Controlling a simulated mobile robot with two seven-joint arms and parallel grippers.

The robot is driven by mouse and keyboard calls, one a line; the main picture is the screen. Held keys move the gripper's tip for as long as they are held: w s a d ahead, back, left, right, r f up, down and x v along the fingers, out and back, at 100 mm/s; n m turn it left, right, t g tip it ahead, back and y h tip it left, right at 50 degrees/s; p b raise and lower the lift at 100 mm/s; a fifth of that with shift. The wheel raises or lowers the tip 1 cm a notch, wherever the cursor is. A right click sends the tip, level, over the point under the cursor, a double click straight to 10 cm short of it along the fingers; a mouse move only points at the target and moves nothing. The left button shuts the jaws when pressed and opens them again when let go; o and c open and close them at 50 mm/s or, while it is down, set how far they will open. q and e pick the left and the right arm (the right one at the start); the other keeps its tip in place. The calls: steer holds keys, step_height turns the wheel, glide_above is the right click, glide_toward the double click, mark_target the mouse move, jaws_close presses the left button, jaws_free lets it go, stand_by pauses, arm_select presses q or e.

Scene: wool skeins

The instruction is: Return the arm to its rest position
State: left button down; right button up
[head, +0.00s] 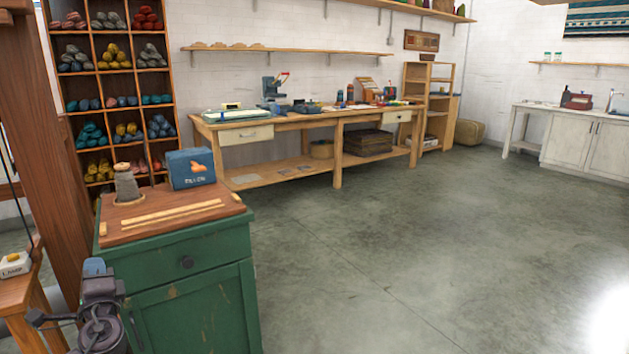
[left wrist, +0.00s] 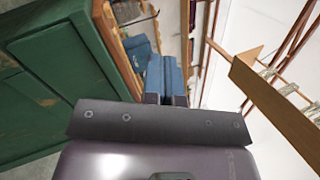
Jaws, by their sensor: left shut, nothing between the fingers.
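My left gripper (head: 94,267) is at the lower left of the head view, beside the left edge of the green cabinet (head: 190,285). In the left wrist view its blue fingers (left wrist: 166,78) lie together, shut and empty. The green cabinet also shows at the left of the left wrist view (left wrist: 45,85). My right gripper is in neither view.
On the cabinet's wooden top stand a grey cone (head: 127,184) and a blue box (head: 191,169). A skein shelf (head: 97,48) stands behind. A small wooden stand (head: 30,290) is at left. The floor (head: 400,240) to the right is clear.

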arm_select(q)
steer(key=s+d+f+g+h, duration=0.25)
steer(key=s+f+h, duration=0.25)
steer(key=s+f, duration=0.55)
steer(key=s+d+f+g+h, duration=0.1)
steer(key=s+d+f+h, duration=0.25)
steer(key=s+f, duration=0.75)
steer(key=s+d+f+n+g+h, duration=0.1)
steer(key=s+d+n+g+h, duration=0.25)
steer(key=s, duration=1.25)
steer(key=shift+s+d+r+n+h, duration=0.8)
steer(key=shift+s+d+r+n, duration=0.55)
steer(key=shift+s+d+n, duration=3.25)
steer(key=s+r+p, duration=0.3)
steer(key=r+p, duration=0.7)
steer(key=p, duration=0.7)
steer(key=shift+a+r+n+y, duration=0.15)
steer(key=shift+r+n+y, duration=0.1)
steer(key=shift+n+y, duration=0.1)
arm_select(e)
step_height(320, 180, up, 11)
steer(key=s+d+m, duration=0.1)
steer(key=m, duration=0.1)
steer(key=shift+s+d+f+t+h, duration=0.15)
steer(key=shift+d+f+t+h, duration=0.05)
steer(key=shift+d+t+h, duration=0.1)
